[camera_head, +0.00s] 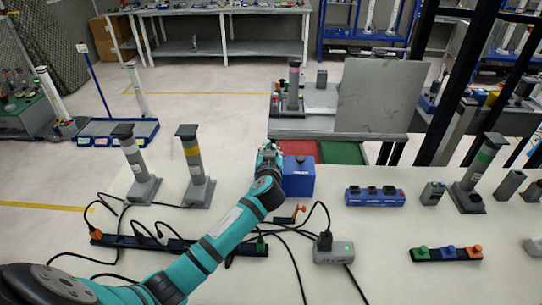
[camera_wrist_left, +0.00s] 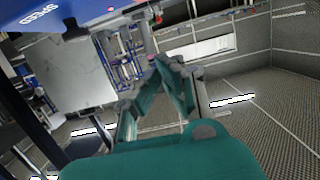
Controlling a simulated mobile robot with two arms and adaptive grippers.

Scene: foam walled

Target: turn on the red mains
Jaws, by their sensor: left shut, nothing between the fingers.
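I cannot tell for certain that this is the red mains. My left gripper (camera_head: 268,148) is shut and empty, just left of the box near its upper edge; whether it touches is unclear. In the left wrist view the fingertips (camera_wrist_left: 160,62) meet below the blue box (camera_wrist_left: 62,22), which fills the upper left with its lettering upside down. The right gripper is not in view.
A black power strip (camera_head: 205,247) with cables runs under my left arm. Two grey posts (camera_head: 196,165) stand left; a blue three-knob unit (camera_head: 375,196) sits right.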

